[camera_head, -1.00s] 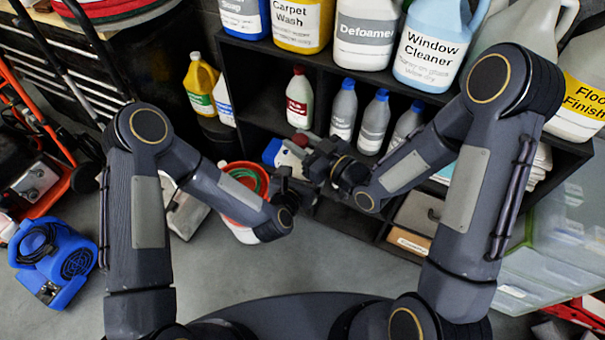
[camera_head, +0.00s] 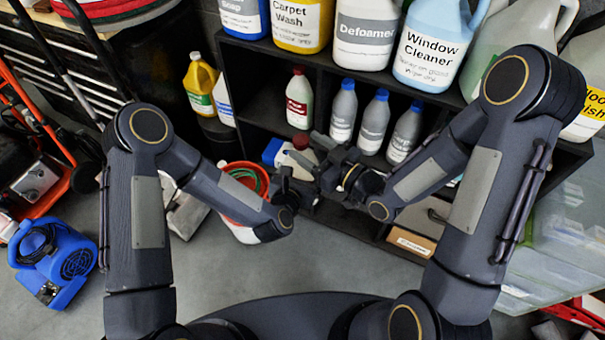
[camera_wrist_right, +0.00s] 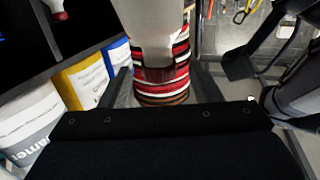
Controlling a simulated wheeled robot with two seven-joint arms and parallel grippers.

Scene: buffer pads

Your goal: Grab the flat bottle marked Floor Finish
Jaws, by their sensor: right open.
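A large pale jug with a yellow label (camera_head: 592,108) reads Floor Finish at the far right of the head view, partly hidden by my right arm. A smaller bottle with a dark red cap (camera_head: 301,142) is by my right gripper (camera_head: 308,155); its label is unreadable there. In the right wrist view a pale bottle with a dark red cap (camera_wrist_right: 155,30) fills the top middle, with grey fingers on both sides of it (camera_wrist_right: 163,80). The right gripper is open. Whether it touches the bottle is unclear. My left gripper (camera_head: 290,188) is just below; its jaws are unclear.
A black shelf (camera_head: 335,62) holds big jugs on top and several grey blue-capped bottles (camera_head: 374,120) below. A blue-capped container (camera_head: 272,151) is left of the red cap. An orange bucket (camera_head: 243,180) is behind my left forearm. A blue blower (camera_head: 55,255) is on the floor.

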